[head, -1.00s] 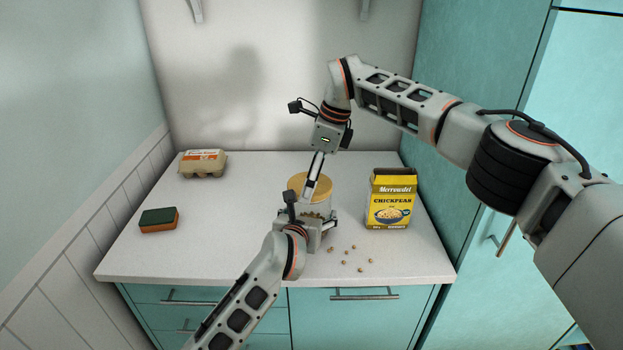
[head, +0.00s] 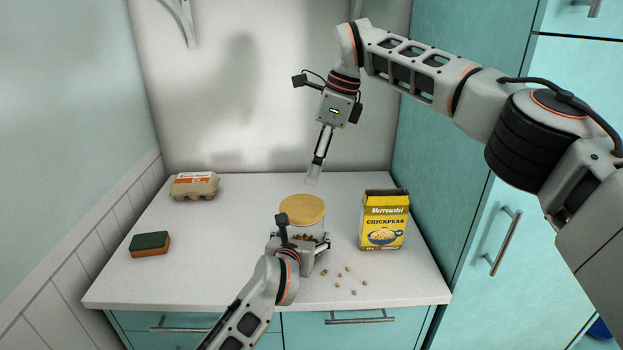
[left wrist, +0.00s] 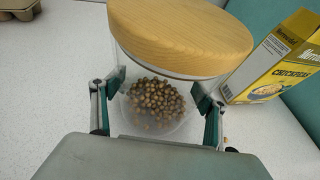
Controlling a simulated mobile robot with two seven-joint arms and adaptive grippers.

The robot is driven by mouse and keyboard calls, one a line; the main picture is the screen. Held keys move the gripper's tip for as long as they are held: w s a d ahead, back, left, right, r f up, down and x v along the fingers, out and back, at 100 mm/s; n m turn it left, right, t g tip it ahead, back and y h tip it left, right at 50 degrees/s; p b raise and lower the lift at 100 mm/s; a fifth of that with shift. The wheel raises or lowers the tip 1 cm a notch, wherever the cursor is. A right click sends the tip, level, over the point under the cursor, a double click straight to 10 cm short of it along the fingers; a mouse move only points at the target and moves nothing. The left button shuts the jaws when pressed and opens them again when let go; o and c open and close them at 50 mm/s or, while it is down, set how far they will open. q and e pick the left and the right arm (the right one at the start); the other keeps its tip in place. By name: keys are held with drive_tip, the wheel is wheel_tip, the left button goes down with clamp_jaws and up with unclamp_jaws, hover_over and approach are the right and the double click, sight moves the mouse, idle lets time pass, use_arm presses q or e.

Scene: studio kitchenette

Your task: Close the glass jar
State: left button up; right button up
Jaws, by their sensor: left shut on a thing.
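The glass jar (head: 312,232) stands on the counter with chickpeas in its lower part; it also shows in the left wrist view (left wrist: 122,74). A round wooden lid (head: 302,209) sits over its mouth, and in the left wrist view (left wrist: 180,32) it covers the whole top. I cannot tell whether it is fully pressed down. My left gripper (left wrist: 158,105) is shut on the jar, one finger on each side, low on its body. My right gripper (head: 313,180) is above the lid, apart from it, fingers pointing down and seen edge-on, with nothing visible in it.
A yellow chickpea box (head: 383,222) stands right of the jar. Several loose chickpeas (head: 347,278) lie in front of it. A green and orange sponge (head: 150,244) and an egg carton (head: 194,186) are at the left. The counter between them and the jar is clear.

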use_arm(q)
drive_tip(key=shift+f, duration=0.1)
use_arm(e)
drive_tip(key=shift+d+r, duration=0.1)
drive_tip(key=shift+r, duration=0.3)
use_arm(q)
drive_tip(key=o, duration=1.7)
drive_tip(key=v, duration=1.2)
drive_tip(key=shift+s, duration=0.1)
drive_tip(key=shift+f, duration=0.1)
use_arm(e)
drive_tip(key=shift+s+f, duration=0.1)
